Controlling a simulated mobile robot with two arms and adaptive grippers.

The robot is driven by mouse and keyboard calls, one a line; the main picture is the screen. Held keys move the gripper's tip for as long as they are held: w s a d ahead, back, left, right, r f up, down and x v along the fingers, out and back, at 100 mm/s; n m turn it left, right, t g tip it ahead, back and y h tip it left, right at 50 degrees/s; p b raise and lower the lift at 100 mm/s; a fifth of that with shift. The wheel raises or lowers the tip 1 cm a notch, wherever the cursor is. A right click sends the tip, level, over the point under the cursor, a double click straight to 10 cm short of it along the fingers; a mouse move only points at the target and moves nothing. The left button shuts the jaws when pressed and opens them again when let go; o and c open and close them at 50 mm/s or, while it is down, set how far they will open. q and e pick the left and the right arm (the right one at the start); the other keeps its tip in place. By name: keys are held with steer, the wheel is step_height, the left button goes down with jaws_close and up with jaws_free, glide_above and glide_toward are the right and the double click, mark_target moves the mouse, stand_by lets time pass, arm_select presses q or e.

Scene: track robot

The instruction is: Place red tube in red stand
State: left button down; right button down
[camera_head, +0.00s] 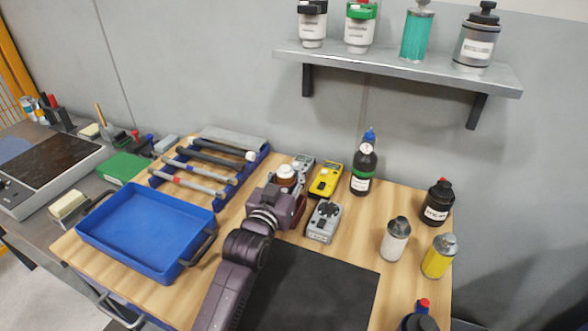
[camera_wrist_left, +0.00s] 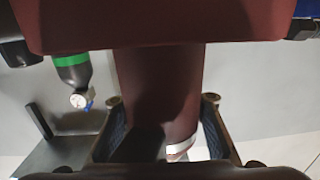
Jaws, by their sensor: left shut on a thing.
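My left gripper (camera_head: 288,188) is above the wooden table in the middle of the head view. It is shut on a cylindrical thing whose rounded brown and white end (camera_head: 287,173) sticks out past the fingers. In the left wrist view the left gripper (camera_wrist_left: 162,130) shows two dark finger pads. A white end with a red band (camera_wrist_left: 180,150) shows between them. Most of the held thing is hidden, so I cannot tell exactly what it is. A grey tube with red bands (camera_head: 200,187) lies across a blue rack. I cannot make out a red stand. My right gripper is out of view.
A blue tray (camera_head: 150,192) stands left of my arm. Yellow (camera_head: 325,180) and grey (camera_head: 323,222) meters stand right of the gripper. A dark bottle with a green band (camera_head: 363,165) and several other bottles stand farther right. A black mat (camera_head: 320,285) is bare.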

arm_select(q)
steer(key=shift+r, duration=0.1)
steer(key=c, duration=1.3)
jaws_free()
steer(key=shift+f, duration=0.2)
steer(key=shift+s+r, duration=0.1)
steer(key=shift+r, duration=0.05)
steer(key=v, duration=1.2)
steer(key=shift+r, duration=0.1)
